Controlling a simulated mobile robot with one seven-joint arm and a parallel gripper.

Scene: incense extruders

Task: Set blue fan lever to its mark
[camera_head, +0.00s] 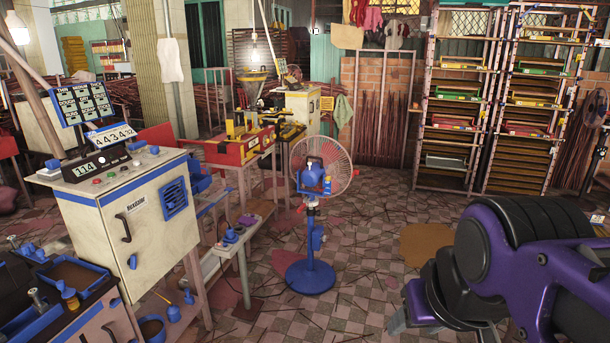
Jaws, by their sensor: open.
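A blue pedestal fan (311,277) stands on the tiled floor near the middle of the view. Its round cage, with a pinkish rim, faces right, and its blue motor housing (312,177) shows at the cage. A small blue box (318,237) sits on the pole below the head. The lever and its mark are too small to make out, so I cannot tell the lever's position. My purple and black arm fills the lower right, well apart from the fan.
A cream machine cabinet (150,240) with blue trim and digital displays stands at left. A low metal-legged bench (219,258) stands between it and the fan. Tall tray racks (460,100) stand at the back right. Open floor (375,240) lies right of the fan, with thin sticks scattered on it.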

